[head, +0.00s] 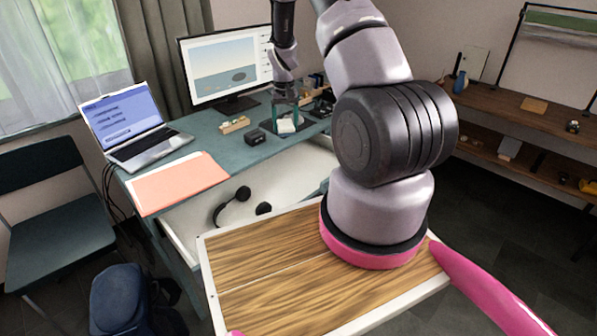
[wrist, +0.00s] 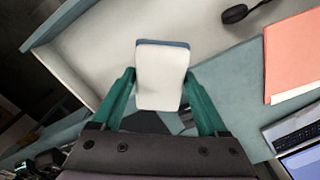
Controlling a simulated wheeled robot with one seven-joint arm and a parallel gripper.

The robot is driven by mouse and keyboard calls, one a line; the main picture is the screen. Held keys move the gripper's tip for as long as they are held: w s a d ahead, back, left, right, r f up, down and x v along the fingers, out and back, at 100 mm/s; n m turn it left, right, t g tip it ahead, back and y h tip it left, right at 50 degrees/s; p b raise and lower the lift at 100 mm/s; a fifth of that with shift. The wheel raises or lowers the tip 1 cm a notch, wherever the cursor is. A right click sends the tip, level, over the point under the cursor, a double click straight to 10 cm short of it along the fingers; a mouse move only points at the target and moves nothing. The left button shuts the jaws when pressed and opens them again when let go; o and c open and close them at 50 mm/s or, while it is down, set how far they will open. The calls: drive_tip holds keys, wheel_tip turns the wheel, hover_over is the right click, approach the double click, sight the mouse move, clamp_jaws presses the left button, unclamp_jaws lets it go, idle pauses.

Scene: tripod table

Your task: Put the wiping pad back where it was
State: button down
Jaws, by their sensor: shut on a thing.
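The wiping pad (wrist: 162,78) is a small white block with a blue layer along one edge. My gripper (wrist: 160,74) has its teal fingers on either side of the pad and is shut on it. In the head view the pad (head: 287,126) hangs at the fingertips of my gripper (head: 286,114), over the back right part of the teal desk (head: 205,132). Whether its lower side touches anything is hard to tell.
The drawer (head: 295,172) is open, with black headphones (head: 236,205) inside. A black box (head: 255,137), a wooden holder (head: 234,125) and a monitor (head: 226,67) stand left of my gripper. A laptop (head: 135,125) and an orange folder (head: 178,182) occupy the desk's left.

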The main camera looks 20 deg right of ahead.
drive_tip(key=w+d+f+m, duration=0.2)
drive_tip(key=w+d+f, duration=0.25)
drive_tip(key=d, duration=0.25)
hover_over(298, 170)
wheel_tip(298, 170, down, 14)
drive_tip(key=shift+r, duration=0.1)
drive_tip(key=shift+f, duration=2.15)
drive_tip(key=shift+f, duration=0.15)
